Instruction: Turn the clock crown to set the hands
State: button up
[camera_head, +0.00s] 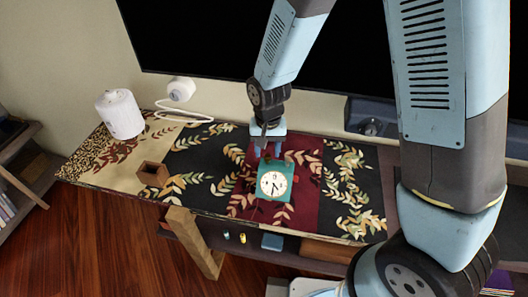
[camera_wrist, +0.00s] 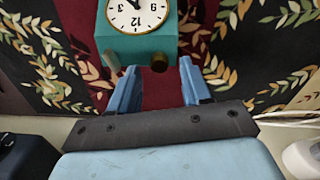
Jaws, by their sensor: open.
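A teal box clock (camera_head: 274,181) with a round white dial and dark hands stands on the patterned table, on its dark red band. In the wrist view the clock (camera_wrist: 112,43) appears upside down at the top. A round brown-gold knob, which looks like the crown (camera_wrist: 159,63), sticks out from its side facing my gripper. My gripper (camera_wrist: 158,75) is open and empty, its two blue fingers spread on either side below the clock. The crown lies between the fingertips, nearer the right one. My gripper (camera_head: 267,152) also shows just behind the clock in the head view.
A leaf-patterned table (camera_head: 200,160) bears the clock. A small brown open box (camera_head: 153,174) stands to the left. A white cylinder (camera_head: 120,114) and a white lamp-like object (camera_head: 181,89) are at the back left. A large black screen (camera_head: 200,40) stands behind.

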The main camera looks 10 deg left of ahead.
jog(key=shift+f, duration=0.85)
jog(key=shift+c, duration=0.5)
grip_shut()
